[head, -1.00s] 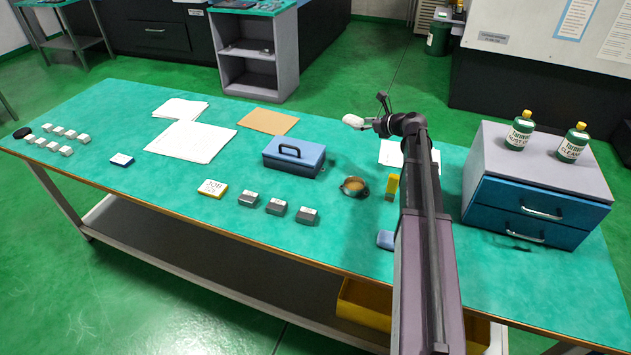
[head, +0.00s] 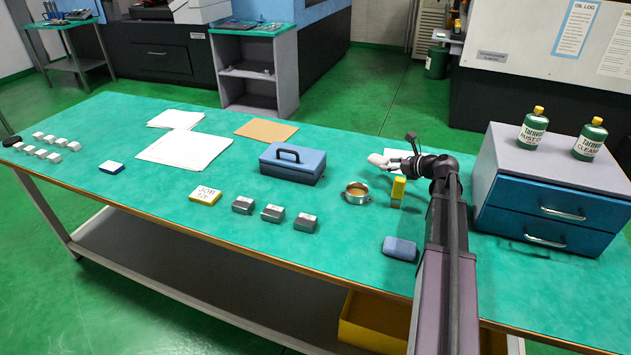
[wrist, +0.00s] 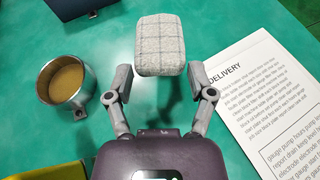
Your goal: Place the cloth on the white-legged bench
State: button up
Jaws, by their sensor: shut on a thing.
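The cloth (wrist: 158,45) is a folded, light grey checked pad. My gripper (wrist: 160,78) is shut on it, with a finger at each side of its near end. In the head view the cloth (head: 378,160) sits at the tip of my gripper (head: 388,162), over the back right part of a green-topped bench (head: 300,235). I cannot tell whether the cloth touches the top. This bench has pale legs, one of which shows at the left (head: 48,205).
A blue box (head: 292,165), blue block (head: 400,248) and drawer cabinet (head: 555,185) stand on the bench.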

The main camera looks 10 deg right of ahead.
jog(key=shift+w, duration=0.1)
jog(key=b, duration=0.2)
send_over(377, 150)
jog(key=s+a, duration=0.2)
jog(key=s, duration=0.1)
jog(key=shift+s+d+f, duration=0.1)
jog(key=shift+s+f, duration=0.1)
jog(key=shift+f, duration=0.5)
jog(key=shift+f+b, duration=1.55)
jog(key=shift+f, duration=0.25)
jog(key=shift+f, duration=0.15)
jog(key=o, duration=1)
jog(key=shift+r, duration=0.25)
